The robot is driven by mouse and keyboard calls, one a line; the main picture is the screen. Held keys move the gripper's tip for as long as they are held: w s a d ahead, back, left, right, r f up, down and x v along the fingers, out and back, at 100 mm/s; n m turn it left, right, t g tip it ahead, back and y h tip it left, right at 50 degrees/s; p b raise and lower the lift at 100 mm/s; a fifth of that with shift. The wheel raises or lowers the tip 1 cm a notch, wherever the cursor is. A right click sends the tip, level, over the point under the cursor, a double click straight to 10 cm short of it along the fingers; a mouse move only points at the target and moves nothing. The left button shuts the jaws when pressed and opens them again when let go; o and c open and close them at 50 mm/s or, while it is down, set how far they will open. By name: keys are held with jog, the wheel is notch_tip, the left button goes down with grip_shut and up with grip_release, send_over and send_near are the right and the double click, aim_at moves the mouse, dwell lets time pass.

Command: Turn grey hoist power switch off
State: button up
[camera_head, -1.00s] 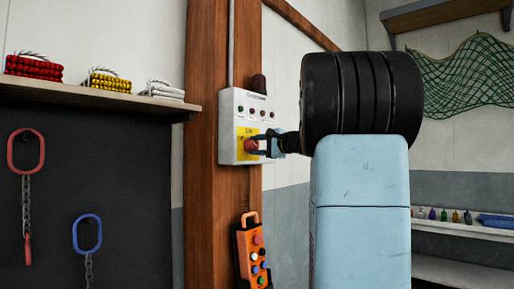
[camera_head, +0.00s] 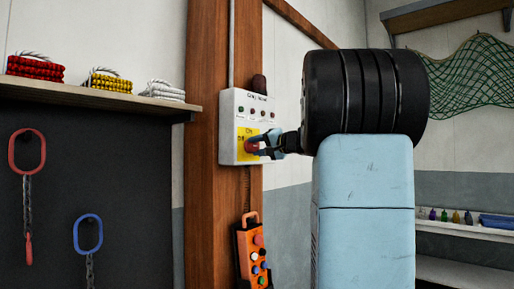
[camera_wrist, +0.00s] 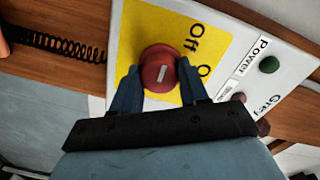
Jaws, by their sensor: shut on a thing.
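The grey hoist control box (camera_head: 228,112) is fixed to the wooden post. It carries a yellow panel (camera_head: 242,157) marked On and Off and a round red switch knob (camera_head: 251,146). In the wrist view, the knob (camera_wrist: 152,56) has a white mark and sits between my two blue fingers. The Off lettering (camera_wrist: 190,40) shows beside it. My gripper (camera_wrist: 159,74) is shut on the knob, one finger on each side. In the head view, my gripper (camera_head: 258,146) reaches the knob from the right. I cannot tell exactly which word the mark points to.
An orange remote (camera_head: 243,250) with several buttons hangs below the box. A coiled black cord (camera_wrist: 58,45) lies along the post. A shelf (camera_head: 90,96) with rope coils and a dark board with hanging chains stand at left. A green net (camera_head: 465,75) hangs at right.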

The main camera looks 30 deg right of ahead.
jog(key=shift+f, duration=0.25)
jog(key=o, duration=0.9)
jog(key=shift+w, duration=0.1)
jog(key=shift+c, duration=0.2)
jog(key=shift+o, duration=1)
jog(key=shift+r, duration=0.15)
jog(key=v, duration=1.3)
jog(key=shift+s+d, duration=0.15)
jog(key=shift+s, duration=0.25)
